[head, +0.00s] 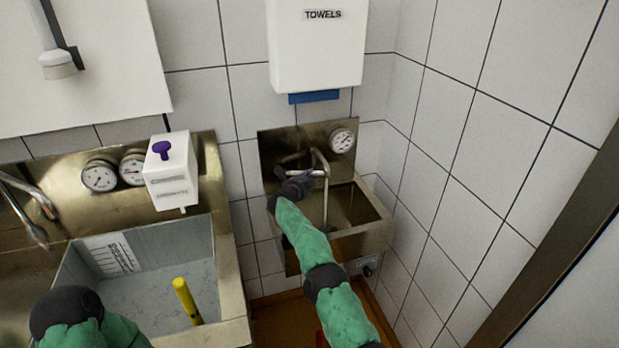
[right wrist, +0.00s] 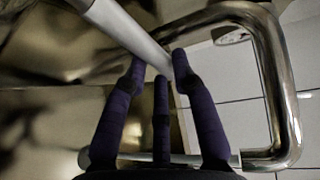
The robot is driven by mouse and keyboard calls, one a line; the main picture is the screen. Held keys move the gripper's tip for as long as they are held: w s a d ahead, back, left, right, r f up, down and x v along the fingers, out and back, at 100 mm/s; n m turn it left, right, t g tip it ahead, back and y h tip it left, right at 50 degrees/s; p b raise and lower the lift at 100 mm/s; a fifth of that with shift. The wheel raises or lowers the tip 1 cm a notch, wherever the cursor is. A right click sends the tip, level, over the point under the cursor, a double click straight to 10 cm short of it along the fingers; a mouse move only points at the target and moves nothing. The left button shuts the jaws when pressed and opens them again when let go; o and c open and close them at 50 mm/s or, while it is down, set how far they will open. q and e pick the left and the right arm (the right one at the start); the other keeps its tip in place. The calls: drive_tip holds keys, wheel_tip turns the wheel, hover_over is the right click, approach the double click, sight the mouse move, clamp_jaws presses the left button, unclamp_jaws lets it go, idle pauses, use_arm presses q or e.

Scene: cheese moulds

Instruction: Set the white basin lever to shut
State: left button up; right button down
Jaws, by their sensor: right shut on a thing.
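The small steel hand basin (head: 350,242) hangs on the wall right of centre in the head view, with a bent metal tap (head: 325,190). A pale lever bar (head: 305,172) lies roughly level at the tap. My right gripper (head: 304,182) is at this bar, its dark fingers partly hidden by my wrist. In the right wrist view the gripper (right wrist: 160,66) has its fingertips closed against the pale bar (right wrist: 132,32), beside the curved spout (right wrist: 278,85). My left arm shows at the lower left of the head view, but its gripper is out of frame.
A round gauge (head: 342,140) sits on the basin's backplate, under a white towel dispenser (head: 318,45). At left is a larger steel sink (head: 150,270) with a yellow rod (head: 187,300) and a white dispenser with a purple knob (head: 172,172). A tiled wall closes the right side.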

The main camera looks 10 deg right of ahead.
drive_tip(key=c, duration=1)
unclamp_jaws()
drive_tip(key=shift+s+a, duration=0.1)
drive_tip(key=shift+a, duration=0.05)
drive_tip(key=v, duration=1.1)
drive_tip(key=shift+s+a, duration=0.2)
drive_tip(key=shift+s, duration=0.1)
